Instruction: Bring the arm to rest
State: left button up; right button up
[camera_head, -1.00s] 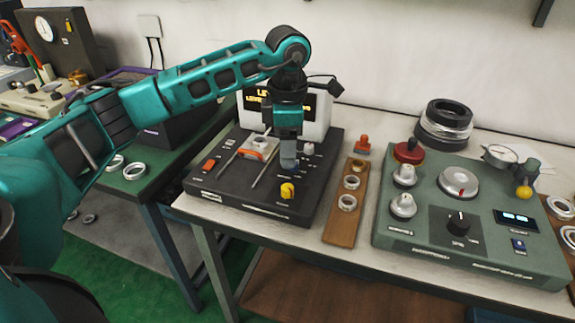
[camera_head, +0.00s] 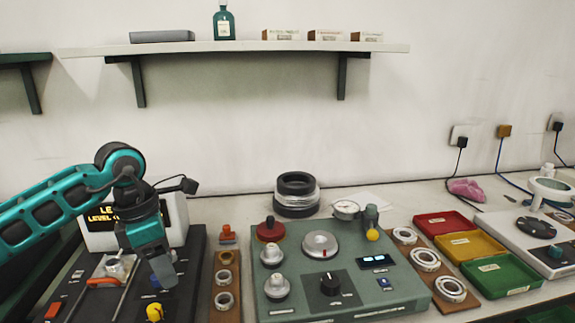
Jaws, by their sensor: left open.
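My left arm comes in from the left in teal. My left gripper (camera_head: 162,268) points down over the black device (camera_head: 190,258) with the lit sign (camera_head: 100,215) behind it. It appears empty, and its fingertips overlap closely in this view. A metal ring (camera_head: 118,266) sits on the device's orange-handled slide, left of the gripper and apart from it. My right gripper is not in view.
A green-grey console (camera_head: 400,290) stands right of a wooden strip (camera_head: 229,315) with rings. Farther right are a board with several rings (camera_head: 425,259) and red, yellow and green trays (camera_head: 500,275). A shelf (camera_head: 240,47) hangs above.

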pick_arm(q)
jog(key=s+d+f+h, duration=0.15)
jog(key=d+h, duration=0.35)
jog(key=d, duration=0.7)
jog(key=s+d+r+n+t+h, duration=0.35)
jog(key=d+r+h, duration=0.55)
jog(key=d+h, duration=0.3)
jog(key=w+a+r+n+t, duration=0.2)
jog(key=a+r+n+t, duration=0.15)
jog(key=n+t, duration=0.85)
jog(key=a+f+n+y, duration=1.3)
jog(key=n+y, duration=0.5)
jog(key=n, duration=0.6)
jog(key=s+a+f+n+g, duration=0.25)
jog(key=s+f+g, duration=0.45)
jog(key=s, duration=0.4)
jog(key=s+a+f+n+g, duration=0.1)
jog(key=s+f+n+g, duration=0.2)
jog(key=s+f+g, duration=0.55)
jog(key=w+d+f+t+h, duration=0.1)
jog(key=w+d+f+t, duration=0.2)
jog(key=f+t, duration=0.6)
jog(key=shift+w+d+t, duration=0.2)
jog(key=shift+w+t, duration=0.3)
jog(key=shift+w, duration=0.4)
